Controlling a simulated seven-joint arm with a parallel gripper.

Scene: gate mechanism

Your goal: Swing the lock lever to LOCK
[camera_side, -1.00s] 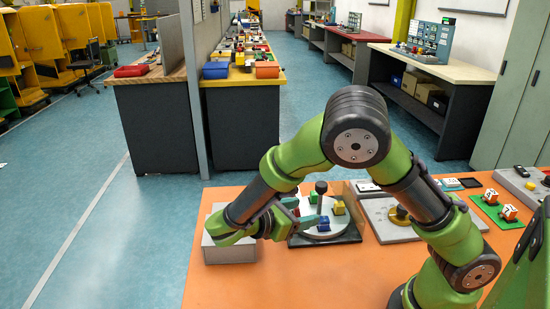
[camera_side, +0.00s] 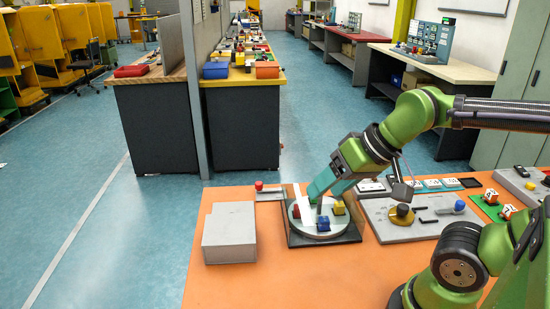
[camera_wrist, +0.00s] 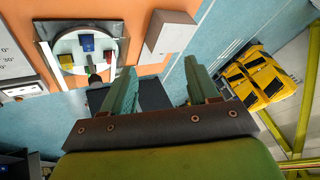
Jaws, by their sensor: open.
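A lever with a red knob (camera_side: 259,186) on a light grey bar (camera_side: 270,196) stands behind the turntable in the side view; no LOCK marking is readable, so I cannot tell whether it is the lock lever. The round pale turntable (camera_side: 310,228) sits on a dark square base and carries blue, yellow and red blocks; it also shows in the wrist view (camera_wrist: 70,46). My gripper (camera_side: 318,190) appears over the turntable in the side view, partly covering its back. Its two teal fingers are apart with nothing between them in the wrist view (camera_wrist: 158,66).
A grey box (camera_side: 229,233) stands left of the turntable. To the right is a grey panel (camera_side: 425,230) with a yellow-based knob (camera_side: 401,214) and a blue knob (camera_side: 459,206). Orange tabletop (camera_side: 300,280) in front is clear.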

